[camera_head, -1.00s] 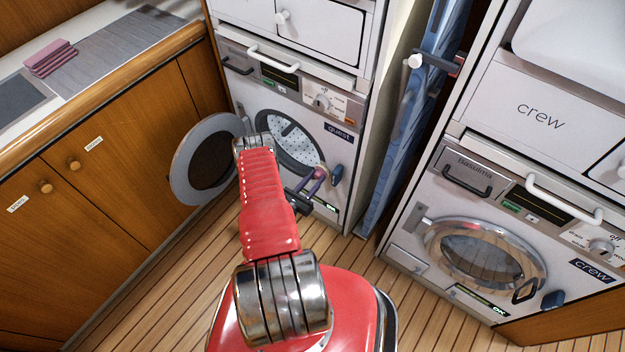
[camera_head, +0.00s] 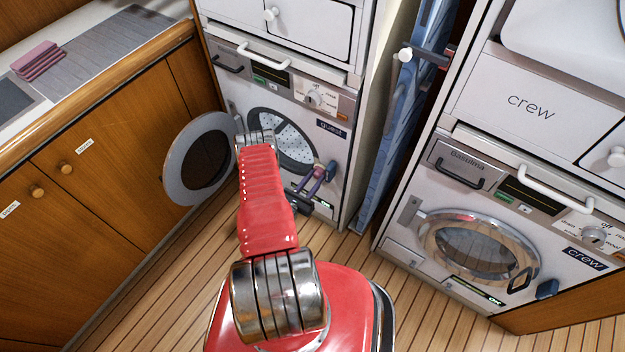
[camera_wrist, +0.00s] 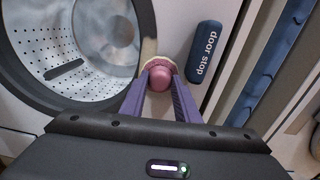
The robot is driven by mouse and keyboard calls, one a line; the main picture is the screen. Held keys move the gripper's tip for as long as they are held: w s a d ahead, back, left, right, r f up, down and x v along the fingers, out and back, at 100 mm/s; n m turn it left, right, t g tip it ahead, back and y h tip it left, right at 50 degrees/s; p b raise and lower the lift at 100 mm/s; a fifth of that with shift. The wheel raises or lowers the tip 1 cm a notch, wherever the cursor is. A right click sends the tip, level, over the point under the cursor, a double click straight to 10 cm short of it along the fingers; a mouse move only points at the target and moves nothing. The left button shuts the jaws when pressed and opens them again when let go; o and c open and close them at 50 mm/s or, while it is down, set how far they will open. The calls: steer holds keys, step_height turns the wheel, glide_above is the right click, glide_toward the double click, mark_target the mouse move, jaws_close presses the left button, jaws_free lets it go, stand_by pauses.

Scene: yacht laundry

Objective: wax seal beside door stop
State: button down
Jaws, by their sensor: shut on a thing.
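The wax seal (camera_wrist: 161,77), a pink rounded knob with a pale rim behind it, is between the purple fingers of my gripper (camera_wrist: 160,72) in the wrist view. My gripper is shut on it and holds it in front of the guest machine, beside the round opening. I cannot tell whether the pale rim touches the machine front. The door stop (camera_wrist: 203,52) is a dark blue rounded block with white lettering, on the machine front just right of the seal, with a small gap. In the head view the door stop (camera_head: 331,170) is right next to my gripper (camera_head: 317,174).
The guest machine's round door (camera_head: 200,158) hangs open to the left of my arm. A folded blue board (camera_head: 393,140) stands in the gap to the right. The crew machine (camera_head: 480,250) is farther right, its door shut. Plank floor (camera_head: 150,290) is clear at left.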

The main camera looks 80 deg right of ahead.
steer(key=shift+s+r, duration=0.1)
steer(key=shift+s, duration=0.1)
steer(key=v, duration=0.7)
steer(key=shift+w, duration=0.15)
stand_by(0.5)
